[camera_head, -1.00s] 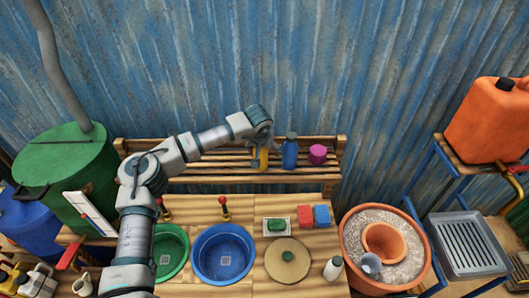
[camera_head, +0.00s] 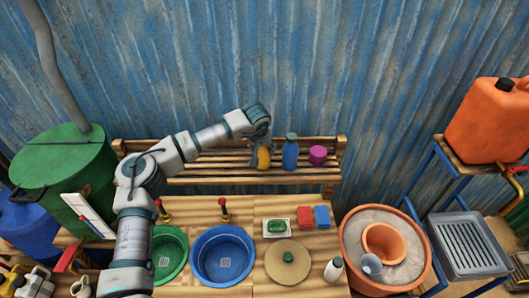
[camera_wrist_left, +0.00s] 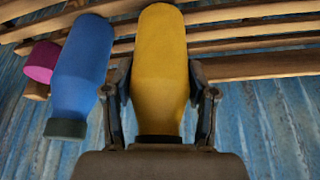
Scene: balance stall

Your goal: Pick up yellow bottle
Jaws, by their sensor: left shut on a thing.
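The yellow bottle (camera_head: 263,158) is at the slatted wooden shelf, left of a blue bottle. My left gripper (camera_head: 262,143) reaches it from above and is shut on it. In the left wrist view the yellow bottle (camera_wrist_left: 160,70) fills the space between the two fingers of my left gripper (camera_wrist_left: 162,100), one on each side. I cannot tell whether its base still touches the slats. My right gripper is in neither view.
The blue bottle (camera_head: 290,154) and a pink jar (camera_head: 318,155) stand close by on the shelf (camera_head: 220,180). Below are a green basin (camera_head: 184,250), a blue basin (camera_head: 250,270), a round lid (camera_head: 288,270) and red and blue blocks (camera_head: 305,217).

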